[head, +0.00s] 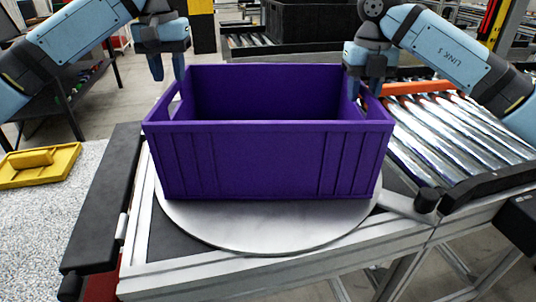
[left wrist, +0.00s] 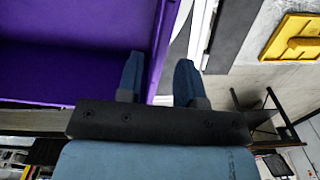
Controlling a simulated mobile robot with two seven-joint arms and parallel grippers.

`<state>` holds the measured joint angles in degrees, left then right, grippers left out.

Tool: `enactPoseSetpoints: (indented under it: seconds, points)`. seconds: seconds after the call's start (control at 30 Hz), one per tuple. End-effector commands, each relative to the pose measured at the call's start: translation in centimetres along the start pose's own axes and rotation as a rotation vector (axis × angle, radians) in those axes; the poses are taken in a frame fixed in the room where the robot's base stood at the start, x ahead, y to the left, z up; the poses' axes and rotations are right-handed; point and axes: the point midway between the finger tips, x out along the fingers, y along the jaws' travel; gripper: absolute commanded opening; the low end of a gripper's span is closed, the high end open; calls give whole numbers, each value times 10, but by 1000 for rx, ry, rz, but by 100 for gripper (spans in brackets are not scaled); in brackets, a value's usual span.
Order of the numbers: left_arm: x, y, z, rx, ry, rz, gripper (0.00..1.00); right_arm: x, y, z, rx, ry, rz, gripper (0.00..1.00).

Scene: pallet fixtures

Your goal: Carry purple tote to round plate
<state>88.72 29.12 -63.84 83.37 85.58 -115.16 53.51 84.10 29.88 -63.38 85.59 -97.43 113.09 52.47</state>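The purple tote (head: 265,160) sits upright and looks empty on the round plate (head: 270,236), a pale metal disc whose front rim shows below it. My left gripper (head: 169,72) is at the tote's left end wall, fingers pointing down and apart. In the left wrist view, the left gripper (left wrist: 158,85) has one finger over the inside of the tote (left wrist: 75,65) and one outside, with the wall's rim between them. My right gripper (head: 365,88) is at the right end wall, its fingers apart, one inside and one outside the rim. The back of the plate is hidden.
A roller conveyor (head: 455,135) runs to the right of the plate, with an orange bar (head: 415,87) across it. A dark tote (head: 312,20) stands on rollers behind. A yellow part (head: 38,166) lies at left; it also shows in the left wrist view (left wrist: 298,38). A black rail (head: 105,200) borders the plate's left.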

Motion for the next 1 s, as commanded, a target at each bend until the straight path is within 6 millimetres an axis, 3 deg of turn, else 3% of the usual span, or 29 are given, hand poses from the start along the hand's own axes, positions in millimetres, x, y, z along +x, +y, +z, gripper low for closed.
enactPoseSetpoints:
  seconds: [0.2,0.47,1.0]
  points:
    - [-38,0,0,-1,2,0,34,0,0,0,0,0,0,34]
    - [-50,0,0,-1,-1,0,34,-9,0,0,0,-2,0,34]
    - [-50,0,0,0,-1,0,34,-108,0,0,0,-2,-1,34]
